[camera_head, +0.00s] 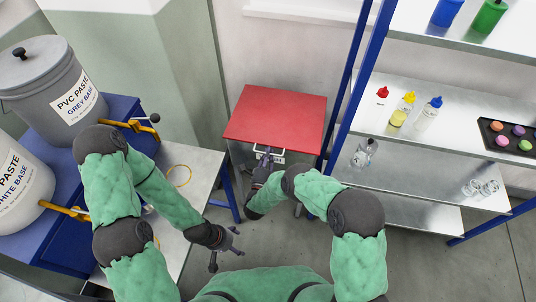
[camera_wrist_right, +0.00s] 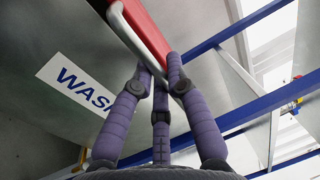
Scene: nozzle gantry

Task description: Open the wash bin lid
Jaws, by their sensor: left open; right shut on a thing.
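The wash bin (camera_head: 240,158) is a grey metal box with a flat red lid (camera_head: 278,115), standing between the left table and the shelf rack. The lid lies closed on the bin in the head view. My right gripper (camera_head: 268,154) is at the bin's front edge, shut on the light metal handle (camera_head: 280,157). In the right wrist view the fingers (camera_wrist_right: 160,75) close around the handle (camera_wrist_right: 128,32), beside the red lid edge (camera_wrist_right: 150,30). A white label reading "WAS" (camera_wrist_right: 75,82) shows there, partly hidden. My left gripper (camera_head: 226,252) is open and empty, low over the floor.
Two paste buckets (camera_head: 50,75) stand on the blue bench at left. A metal table with a yellow ring (camera_head: 179,176) is beside them. At right, a blue-framed rack (camera_head: 440,160) holds bottles, jars and a tray of colored pots (camera_head: 507,137). Floor in front of the bin is clear.

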